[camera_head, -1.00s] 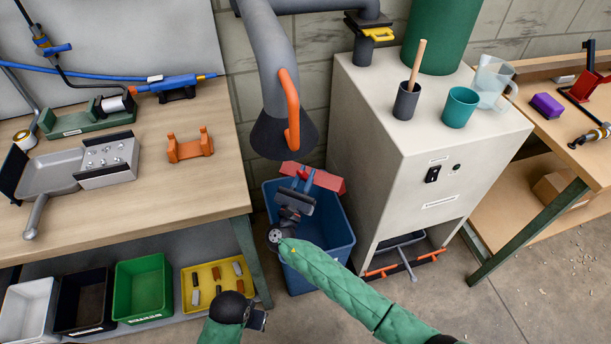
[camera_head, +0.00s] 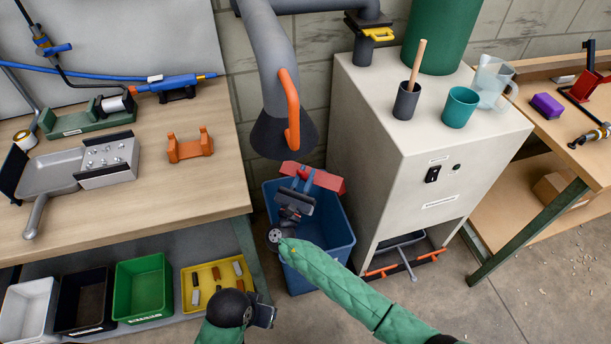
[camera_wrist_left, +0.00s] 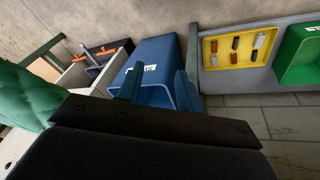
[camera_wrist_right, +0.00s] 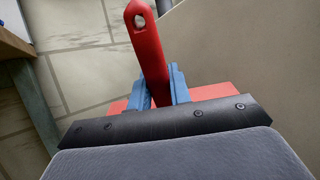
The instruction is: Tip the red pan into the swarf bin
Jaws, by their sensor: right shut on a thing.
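The red pan (camera_head: 331,180) is above the opening of the blue bin (camera_head: 337,232), below the grey hood. My right gripper (camera_head: 304,180) is shut on its red handle. In the right wrist view the handle (camera_wrist_right: 151,50) stands between the two blue fingers (camera_wrist_right: 160,88), with part of the red pan body (camera_wrist_right: 214,92) behind them. The inside of the pan is hidden, and I cannot tell its exact tilt. My left gripper (camera_head: 263,315) is low, left of the bin. In the left wrist view its fingers (camera_wrist_left: 158,88) are apart and empty, near the blue bin (camera_wrist_left: 160,52).
A grey extraction hood (camera_head: 283,130) with an orange handle hangs just above the pan. A beige cabinet (camera_head: 400,170) stands close on the bin's right. The wooden bench (camera_head: 200,185) is at left, with a yellow tray (camera_head: 205,310) and other bins below it.

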